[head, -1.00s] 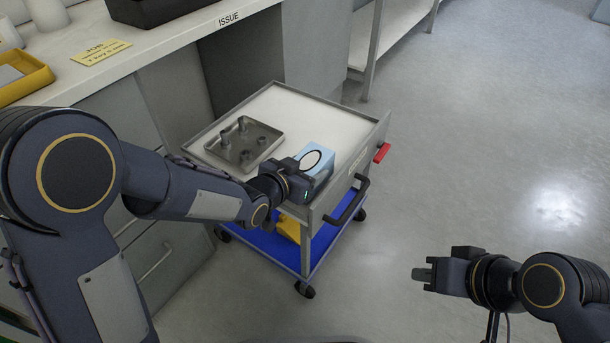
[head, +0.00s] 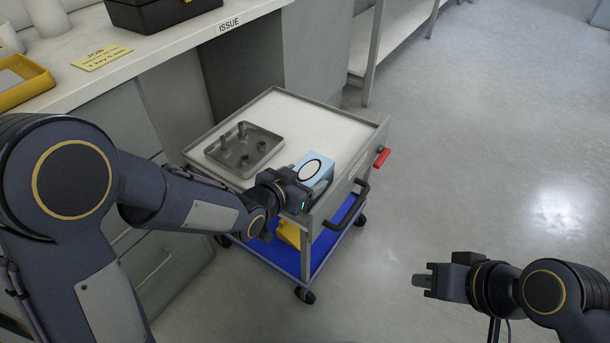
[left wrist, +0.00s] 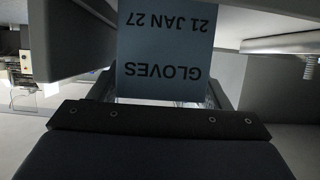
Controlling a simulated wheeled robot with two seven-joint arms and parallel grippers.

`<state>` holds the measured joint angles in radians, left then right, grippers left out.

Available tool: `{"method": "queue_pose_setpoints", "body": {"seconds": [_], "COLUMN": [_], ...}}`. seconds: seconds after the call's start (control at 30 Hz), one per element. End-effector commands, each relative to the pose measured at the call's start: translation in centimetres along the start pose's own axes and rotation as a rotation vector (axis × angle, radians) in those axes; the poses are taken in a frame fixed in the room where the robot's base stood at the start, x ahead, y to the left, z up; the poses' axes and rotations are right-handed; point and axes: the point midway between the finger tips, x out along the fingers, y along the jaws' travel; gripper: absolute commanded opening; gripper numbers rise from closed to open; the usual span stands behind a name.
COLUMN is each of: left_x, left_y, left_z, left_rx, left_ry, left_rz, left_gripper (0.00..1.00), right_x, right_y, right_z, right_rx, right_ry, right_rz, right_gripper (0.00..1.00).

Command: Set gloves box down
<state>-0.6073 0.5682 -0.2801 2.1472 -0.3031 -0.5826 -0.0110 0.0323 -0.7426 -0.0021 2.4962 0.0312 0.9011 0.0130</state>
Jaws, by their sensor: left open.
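The gloves box (head: 313,172) is pale blue with a white oval on top. It sits at the near edge of the cart's white top (head: 300,115). In the left wrist view the box (left wrist: 165,50) shows its printed face, "GLOVES" and "21 JAN 27", upside down. My left gripper (head: 302,193) is at the near side of the box, open, with a finger on either side of it. Whether a finger touches the box cannot be told. My right gripper (head: 420,281) is away to the right above the floor, with no object seen in it.
A metal tray (head: 270,153) with several grey parts lies left of the box. The cart has a black handle (head: 348,208), a red grip (head: 382,157) and a blue lower shelf (head: 330,239). A bench (head: 150,45) marked ISSUE stands at left. Floor at right is clear.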

Motion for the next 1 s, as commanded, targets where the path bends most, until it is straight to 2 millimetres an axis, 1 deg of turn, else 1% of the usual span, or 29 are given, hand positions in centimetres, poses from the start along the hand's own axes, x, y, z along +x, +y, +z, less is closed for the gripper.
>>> {"method": "queue_pose_setpoints", "body": {"seconds": [0.03,0.2,0.4,0.5,0.6,0.83,0.93,0.97,1.0], "left_x": [-1.1,-4.9,-8.8,-10.0,-10.7,-11.0,-11.8,-12.3,-13.2], "left_y": [-0.1,-0.1,-0.1,-0.1,0.0,-0.1,-1.1,-1.7,-2.7], "left_z": [-0.3,-0.4,-0.3,-0.2,-0.1,0.0,-0.1,0.0,0.1], "left_rx": [-0.003,-0.003,-0.003,-0.002,-0.002,-0.003,-0.031,-0.05,-0.084], "left_ry": [0.001,0.002,0.003,0.003,0.002,0.0,-0.02,-0.034,-0.06], "left_rz": [-0.001,-0.002,-0.003,-0.002,-0.001,-0.003,-0.028,-0.044,-0.069], "left_gripper": [0.71,0.71,0.71,0.71,0.71,0.71,0.71,0.71,0.71], "right_x": [-0.4,-1.4,-2.2,-2.4,-2.5,-2.5,-2.5,-2.5,-2.5], "right_y": [-0.2,-0.6,-1.0,-1.1,-1.1,-1.1,-1.1,-1.1,-1.1], "right_z": [-0.2,-0.7,-1.1,-1.2,-1.3,-1.2,-1.2,-1.2,-1.2], "right_rx": [0.0,0.0,0.0,0.0,0.0,0.0,0.0,0.0,0.0], "right_ry": [0.0,0.0,0.0,0.0,0.0,0.0,0.0,0.0,0.0], "right_rz": [0.0,0.0,0.0,0.0,0.0,0.0,0.0,0.0,0.0], "right_gripper": [0.0,0.0,0.0,0.0,0.0,0.0,0.0,0.0,0.0]}}
